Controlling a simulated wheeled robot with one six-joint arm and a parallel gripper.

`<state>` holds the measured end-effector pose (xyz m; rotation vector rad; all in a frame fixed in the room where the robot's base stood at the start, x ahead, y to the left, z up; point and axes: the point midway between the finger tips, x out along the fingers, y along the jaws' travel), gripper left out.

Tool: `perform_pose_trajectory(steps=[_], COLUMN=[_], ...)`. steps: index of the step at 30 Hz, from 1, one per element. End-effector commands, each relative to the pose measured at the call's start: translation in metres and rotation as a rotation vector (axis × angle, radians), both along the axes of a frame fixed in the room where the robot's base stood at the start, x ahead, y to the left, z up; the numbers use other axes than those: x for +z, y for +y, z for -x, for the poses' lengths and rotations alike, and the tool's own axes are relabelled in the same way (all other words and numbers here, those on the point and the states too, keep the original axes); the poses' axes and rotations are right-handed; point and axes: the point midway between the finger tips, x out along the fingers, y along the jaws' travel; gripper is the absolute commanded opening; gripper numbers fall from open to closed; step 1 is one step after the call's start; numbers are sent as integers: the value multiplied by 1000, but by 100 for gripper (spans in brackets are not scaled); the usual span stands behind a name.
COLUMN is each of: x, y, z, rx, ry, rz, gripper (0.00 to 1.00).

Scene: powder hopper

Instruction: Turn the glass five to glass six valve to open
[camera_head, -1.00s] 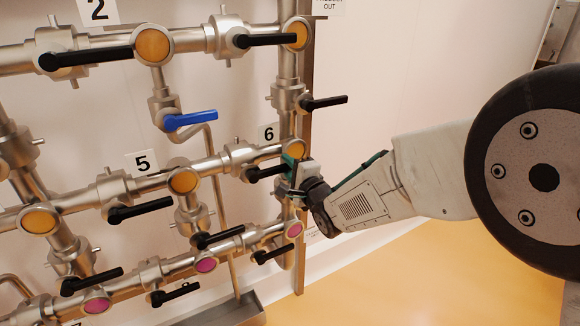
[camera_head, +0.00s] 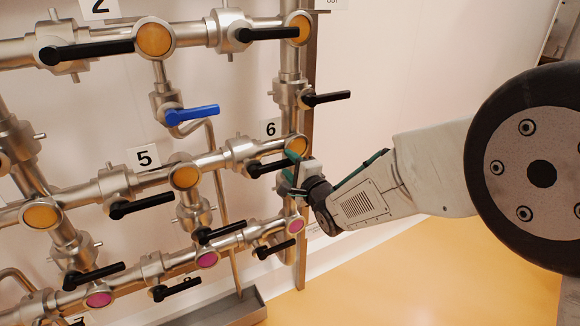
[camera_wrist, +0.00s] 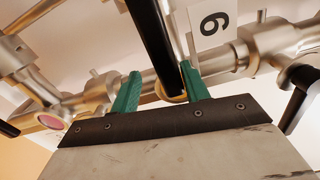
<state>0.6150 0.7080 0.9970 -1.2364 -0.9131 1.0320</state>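The valve between glass five (camera_head: 185,176) and glass six (camera_head: 297,146) has a black lever handle (camera_head: 266,168). The handle lies roughly along its pipe, pointing right toward glass six. My gripper (camera_head: 291,172) is at the handle's free end, in front of and just below glass six. In the wrist view, the two green fingers of my gripper (camera_wrist: 160,75) stand apart, with the black handle (camera_wrist: 155,40) running between them. A gap shows on the left of the handle; it is closer to the right finger. The handle's tip is partly hidden near the gripper's plate.
Another black handle (camera_head: 326,98) sticks out right above glass six. A lower black handle (camera_head: 275,250) sits below my gripper, beside a pink glass (camera_head: 297,225). A blue handle (camera_head: 192,114) is up left. Free floor (camera_head: 400,280) lies to the right.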

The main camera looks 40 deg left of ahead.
Motion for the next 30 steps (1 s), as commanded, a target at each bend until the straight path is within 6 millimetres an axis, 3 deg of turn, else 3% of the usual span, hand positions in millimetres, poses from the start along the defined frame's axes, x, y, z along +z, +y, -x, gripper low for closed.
perform_pose_trajectory(steps=[8,21,30], x=[-2,-1,0], y=[-9,-70,-75], z=[2,21,23], rx=[-2,-1,0], ry=[2,2,0], rz=[4,2,0], gripper=[42,42,42])
